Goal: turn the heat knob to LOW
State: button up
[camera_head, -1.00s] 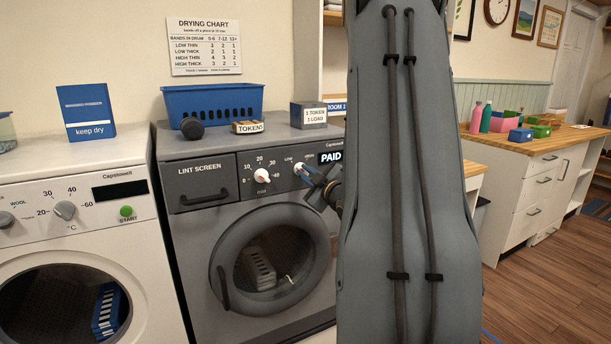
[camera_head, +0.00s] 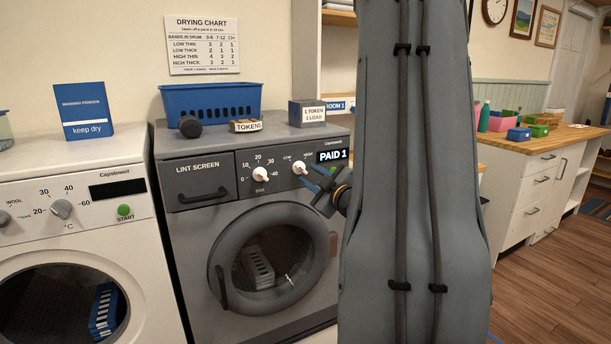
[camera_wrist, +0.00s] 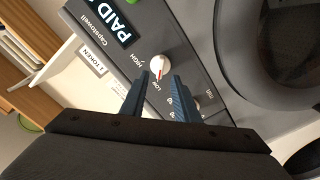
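The heat knob (camera_head: 300,168) is a small white knob with a red mark on the grey dryer's panel (camera_head: 222,172), between the printed LOW and HIGH. It also shows in the wrist view (camera_wrist: 160,67), with HIGH to its left and LOW below it. I cannot tell exactly where its mark points. My gripper (camera_head: 312,178) is just right of and below the knob in the head view. In the wrist view its two blue fingers (camera_wrist: 161,76) are open, with the tips beside the knob's near edge and nothing gripped. I cannot tell whether they touch it.
A second white knob (camera_head: 260,174), with numbers around it, sits left of the heat knob. The display (camera_head: 333,155) reads PAID 1. A white washer (camera_head: 75,220) is at left.

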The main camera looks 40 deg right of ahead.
jog(key=shift+v, duration=1.7)
jog(key=a+f+m+g+y, duration=0.1)
jog(key=a+f+m+g, duration=0.1)
jog(key=a+f+g, duration=0.55)
jog(key=a+f+m+g+y, duration=0.15)
jog(key=a+f, duration=0.35)
jog(key=a, duration=0.5)
jog(key=s+a+f+m+g+y, duration=0.1)
jog(key=s+a+g, duration=0.7)
jog(key=s+a, duration=0.8)
jog(key=a+f+m, duration=0.1)
jog(key=a+m, duration=0.1)
jog(key=shift+s+a+f+g, duration=0.25)
jog(key=shift+f+g, duration=0.05)
jog(key=shift+f, duration=0.05)
jog(key=shift+d+y, duration=0.1)
jog(key=shift+y, duration=0.15)
